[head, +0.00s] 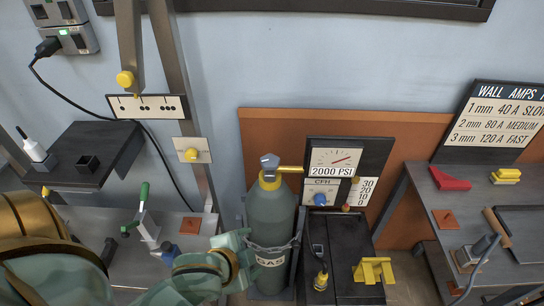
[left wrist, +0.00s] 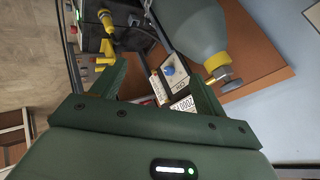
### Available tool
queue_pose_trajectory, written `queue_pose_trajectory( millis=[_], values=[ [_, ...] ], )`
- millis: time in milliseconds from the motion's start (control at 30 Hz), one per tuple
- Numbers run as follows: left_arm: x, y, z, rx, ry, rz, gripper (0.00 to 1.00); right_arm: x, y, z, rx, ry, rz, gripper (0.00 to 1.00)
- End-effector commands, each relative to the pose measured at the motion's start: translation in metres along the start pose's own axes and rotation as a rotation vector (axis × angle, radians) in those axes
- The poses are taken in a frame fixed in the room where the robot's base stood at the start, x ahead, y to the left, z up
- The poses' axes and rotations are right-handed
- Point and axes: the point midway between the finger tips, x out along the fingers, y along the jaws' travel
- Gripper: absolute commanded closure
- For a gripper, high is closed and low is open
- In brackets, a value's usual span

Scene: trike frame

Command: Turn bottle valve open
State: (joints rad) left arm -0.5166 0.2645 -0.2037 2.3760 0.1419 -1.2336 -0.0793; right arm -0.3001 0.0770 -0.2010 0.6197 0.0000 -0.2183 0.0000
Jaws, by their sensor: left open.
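The gas bottle (head: 270,235) is a dark green cylinder standing upright, with a chain across its front. Its grey valve knob (head: 269,161) sits on top above a yellow collar (head: 270,180). In the left wrist view the bottle (left wrist: 190,30) lies sideways in the picture, with its valve knob (left wrist: 225,75) at the upper right. My left gripper (left wrist: 158,78) is open, with nothing between its fingers. The valve knob shows to the right of the right-hand finger, outside the jaws. In the head view my left arm reaches the bottle's left side, below the valve. My right gripper is not in view.
A yellow pipe (head: 290,169) runs from the valve to the gauge panel (head: 340,157), which reads 2000 PSI. A blue knob (head: 320,199) is below the gauge. A black welder box (head: 340,255) stands right of the bottle. A bench with a clamp (head: 148,225) is at left.

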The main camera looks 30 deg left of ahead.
Motion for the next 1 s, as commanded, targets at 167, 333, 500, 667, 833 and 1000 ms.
queue_pose_trajectory(
  millis=[167,333,500,667,833,1000],
  values=[
    [0.018,0.026,-0.038,-0.004,0.256,0.116,0.26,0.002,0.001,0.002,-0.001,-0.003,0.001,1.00],
    [0.024,0.044,-0.062,-0.070,0.504,0.240,0.26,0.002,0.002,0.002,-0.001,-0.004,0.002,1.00],
    [0.033,0.019,-0.055,-0.266,0.732,0.305,0.26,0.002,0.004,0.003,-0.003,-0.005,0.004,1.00],
    [0.048,-0.063,-0.015,-0.496,0.835,0.179,0.26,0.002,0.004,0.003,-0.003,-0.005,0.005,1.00],
    [0.051,-0.140,0.026,-0.630,0.876,-0.001,0.26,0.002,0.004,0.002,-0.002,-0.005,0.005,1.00],
    [0.053,-0.166,0.036,-0.670,0.890,-0.067,0.26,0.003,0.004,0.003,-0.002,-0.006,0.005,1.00]
  ],
)
